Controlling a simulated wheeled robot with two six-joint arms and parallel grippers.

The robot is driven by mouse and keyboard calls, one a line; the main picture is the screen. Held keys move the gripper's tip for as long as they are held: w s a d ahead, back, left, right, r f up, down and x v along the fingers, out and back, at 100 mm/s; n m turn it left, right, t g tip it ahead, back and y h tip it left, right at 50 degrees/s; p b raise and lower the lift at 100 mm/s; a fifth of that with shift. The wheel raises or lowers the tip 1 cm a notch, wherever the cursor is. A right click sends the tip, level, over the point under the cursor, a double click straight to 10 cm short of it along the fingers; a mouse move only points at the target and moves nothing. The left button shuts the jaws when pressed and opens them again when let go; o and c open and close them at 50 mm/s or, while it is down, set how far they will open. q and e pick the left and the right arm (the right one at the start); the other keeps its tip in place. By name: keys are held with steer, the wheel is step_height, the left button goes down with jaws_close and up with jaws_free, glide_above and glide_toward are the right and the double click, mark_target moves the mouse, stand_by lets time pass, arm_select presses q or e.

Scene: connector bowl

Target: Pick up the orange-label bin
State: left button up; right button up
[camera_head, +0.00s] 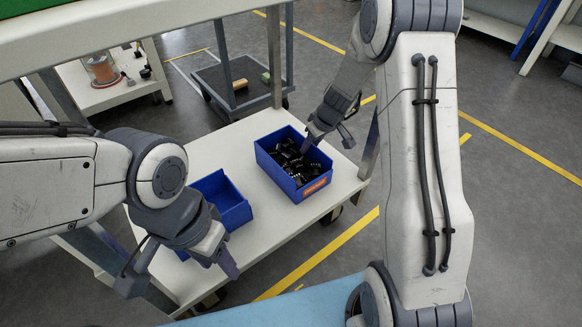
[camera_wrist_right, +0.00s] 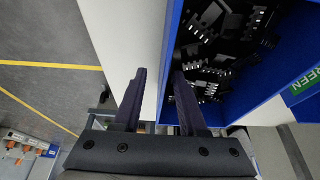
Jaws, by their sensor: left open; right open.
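The blue bin with the orange label (camera_head: 316,187) stands on the white cart shelf (camera_head: 262,226) and holds black connectors. My open right gripper (camera_head: 327,143) is at its far right wall. In the right wrist view, the right gripper (camera_wrist_right: 160,78) has one finger on each side of the blue bin wall (camera_wrist_right: 170,60), one over the connectors and one outside. Contact cannot be told. A green label reading "GREEN" (camera_wrist_right: 305,82) shows at that view's right edge. My left gripper (camera_head: 182,278) is open and empty, in front of a second blue bin.
The second blue bin (camera_head: 236,212) looks empty and is partly hidden by my left gripper. Bare shelf lies between the two bins. A cart post stands behind the right gripper. A light blue surface (camera_head: 290,300) is at the bottom.

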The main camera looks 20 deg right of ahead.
mark_target(302, 156)
steer(key=b+x, duration=0.2)
steer(key=x, duration=0.2)
steer(key=shift+w+a+f, duration=0.15)
steer(key=shift+a+f, duration=0.05)
steer(key=shift+f, duration=0.1)
steer(key=shift+r, duration=0.1)
jaws_close()
steer(key=shift+r, duration=0.1)
stand_by(0.9)
